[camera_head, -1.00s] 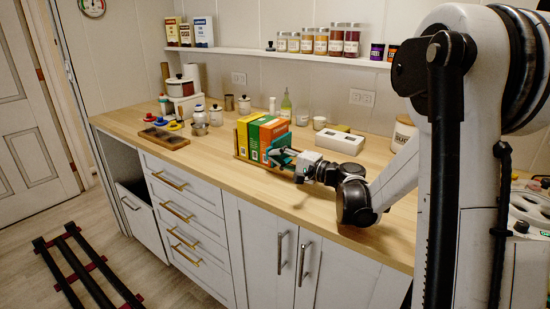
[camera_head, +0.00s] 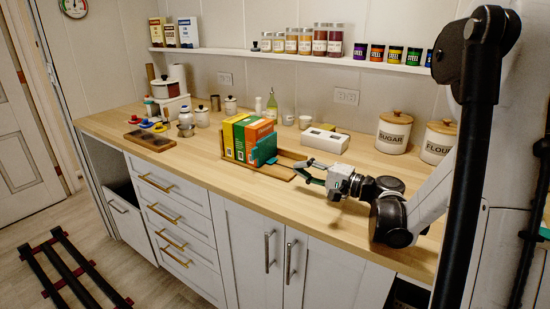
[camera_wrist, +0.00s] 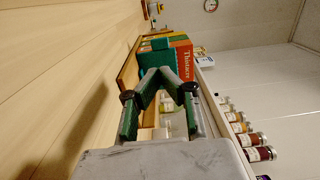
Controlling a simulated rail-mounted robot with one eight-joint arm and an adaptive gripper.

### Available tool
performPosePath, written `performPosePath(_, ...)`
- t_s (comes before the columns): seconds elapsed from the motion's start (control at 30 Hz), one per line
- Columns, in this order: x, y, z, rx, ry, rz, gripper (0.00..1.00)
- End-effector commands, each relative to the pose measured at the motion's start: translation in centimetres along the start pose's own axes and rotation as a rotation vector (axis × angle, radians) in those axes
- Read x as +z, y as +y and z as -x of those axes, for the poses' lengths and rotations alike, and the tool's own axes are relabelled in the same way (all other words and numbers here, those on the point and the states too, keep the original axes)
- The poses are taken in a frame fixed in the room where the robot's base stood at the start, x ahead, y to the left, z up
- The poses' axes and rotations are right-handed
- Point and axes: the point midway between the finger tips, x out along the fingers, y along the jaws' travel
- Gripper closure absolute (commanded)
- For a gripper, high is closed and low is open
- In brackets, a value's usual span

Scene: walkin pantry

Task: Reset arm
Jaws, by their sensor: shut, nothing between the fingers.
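My gripper (camera_head: 300,172) is over the counter, just right of a row of upright boxes, and it is shut and empty. In the wrist view my gripper (camera_wrist: 158,76) shows its fingers coming together, with nothing between them. The arm reaches in from the right. The boxes are a yellow box (camera_head: 229,136), a green box (camera_head: 240,141), an orange box (camera_head: 258,130) and a teal one (camera_head: 264,150) at the right end. They stand in a wooden holder (camera_head: 283,172) with free room at its right end. A gap shows between the fingertips and the teal box.
A white box (camera_head: 325,141) lies behind my gripper. Sugar (camera_head: 394,131) and flour (camera_head: 438,142) canisters stand at the back right, near my arm. Jars line the wall shelf (camera_head: 390,66). A wooden tray (camera_head: 150,140) and small pots sit on the left. The front counter strip is clear.

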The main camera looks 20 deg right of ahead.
Motion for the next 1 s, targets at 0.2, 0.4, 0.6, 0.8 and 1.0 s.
performPosePath(0.2,0.5,-0.1,-0.1,0.014,-0.004,0.005,1.0)
performPosePath(0.4,4.0,-0.8,-1.5,0.14,-0.035,0.06,1.0)
performPosePath(0.6,9.0,-1.1,-2.0,0.327,-0.077,0.162,1.0)
performPosePath(0.8,13.7,-1.2,-1.1,0.501,-0.118,0.285,1.0)
performPosePath(1.0,17.9,-1.2,1.0,0.661,-0.155,0.427,1.0)
